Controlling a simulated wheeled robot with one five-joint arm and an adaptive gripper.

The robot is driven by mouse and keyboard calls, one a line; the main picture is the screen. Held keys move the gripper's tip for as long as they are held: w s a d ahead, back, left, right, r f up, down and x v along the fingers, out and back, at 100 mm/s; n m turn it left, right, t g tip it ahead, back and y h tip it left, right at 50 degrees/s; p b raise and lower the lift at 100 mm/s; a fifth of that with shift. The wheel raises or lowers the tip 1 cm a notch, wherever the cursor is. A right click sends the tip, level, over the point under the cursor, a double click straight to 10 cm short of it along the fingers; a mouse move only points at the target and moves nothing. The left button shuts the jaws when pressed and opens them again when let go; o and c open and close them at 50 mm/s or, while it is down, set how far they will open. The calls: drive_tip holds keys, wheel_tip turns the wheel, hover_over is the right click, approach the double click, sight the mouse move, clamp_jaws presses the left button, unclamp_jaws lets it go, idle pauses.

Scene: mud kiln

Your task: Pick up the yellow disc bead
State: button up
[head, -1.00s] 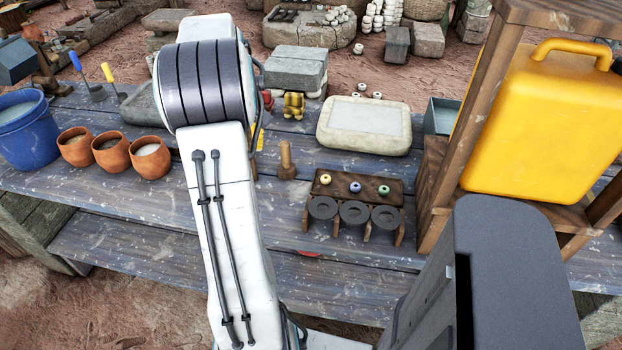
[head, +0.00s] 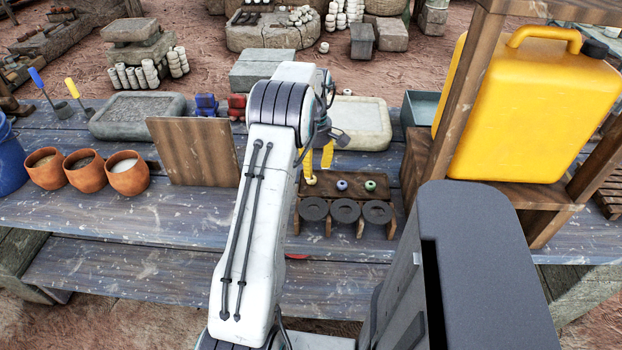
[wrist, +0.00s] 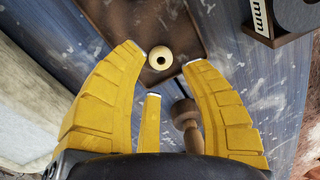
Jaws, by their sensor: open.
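The yellow disc bead (head: 311,180) lies at the left end of a dark wooden rack (head: 327,191), in line with a blue bead (head: 342,185) and a green bead (head: 370,185). In the wrist view the yellow bead (wrist: 160,57) shows pale, with a dark centre hole, on the brown board. My gripper (head: 317,166) is just above and behind the bead, fingers pointing down. In the wrist view my gripper (wrist: 166,58) is open and empty, with the bead showing between its yellow fingertips. I cannot tell the exact height left between them.
A turned wooden peg (wrist: 186,116) stands close beside the right finger in the wrist view. Dark round discs (head: 345,211) line the rack's front. A wooden panel (head: 194,152) stands left of my arm. A yellow jerrycan (head: 525,110) on a wooden stand is at right.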

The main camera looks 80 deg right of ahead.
sight(313, 178)
drive_tip(key=shift+a+f+p, duration=0.15)
drive_tip(key=shift+f+p, duration=1.2)
drive_tip(key=shift+f, duration=0.95)
drive_tip(key=shift+c, duration=0.4)
drive_tip(key=c, duration=0.6)
